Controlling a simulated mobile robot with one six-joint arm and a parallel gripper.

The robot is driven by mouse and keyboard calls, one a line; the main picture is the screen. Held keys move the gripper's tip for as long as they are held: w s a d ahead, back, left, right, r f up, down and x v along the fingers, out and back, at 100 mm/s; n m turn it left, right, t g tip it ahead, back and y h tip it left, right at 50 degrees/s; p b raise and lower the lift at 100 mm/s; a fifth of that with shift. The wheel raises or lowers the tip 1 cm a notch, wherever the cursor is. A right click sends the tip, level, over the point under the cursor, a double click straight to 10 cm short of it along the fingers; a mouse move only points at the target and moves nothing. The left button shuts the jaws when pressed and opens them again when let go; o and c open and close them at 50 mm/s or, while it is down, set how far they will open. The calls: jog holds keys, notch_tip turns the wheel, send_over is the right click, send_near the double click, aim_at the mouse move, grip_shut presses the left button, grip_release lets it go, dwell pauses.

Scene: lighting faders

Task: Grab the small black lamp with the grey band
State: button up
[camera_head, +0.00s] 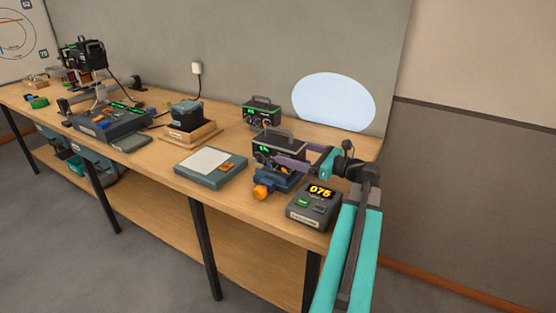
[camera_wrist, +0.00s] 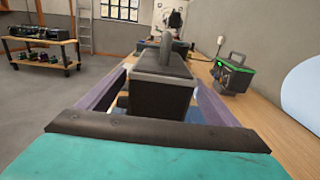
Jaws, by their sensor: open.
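The small black lamp with the grey band (camera_head: 281,139) stands at the right part of the bench, with a handle on top and a green-lit front. In the wrist view this lamp (camera_wrist: 160,92) fills the middle, its grey band along the top edge. My gripper (camera_head: 291,155) is open, its purple fingers at the lamp's right side in the head view. In the wrist view the fingers of my gripper (camera_wrist: 160,76) lie on either side of the lamp, with the lamp between them. I cannot tell whether either finger touches it.
A similar lamp with a green band (camera_head: 262,112) stands behind, near the wall. A blue device with an orange knob (camera_head: 262,191) sits in front, beside a box reading 075 (camera_head: 315,205). A flat pad (camera_head: 211,167) lies left. Bare bench (camera_head: 237,142) shows between them.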

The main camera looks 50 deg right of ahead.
aim_at(279, 146)
jog(key=shift+w, duration=0.15)
jog(key=shift+p+x, duration=0.35)
jog(key=shift+x, duration=2.25)
jog(key=shift+r, duration=0.1)
jog(key=c, duration=2.1)
jog(key=shift+r, duration=0.15)
grip_shut()
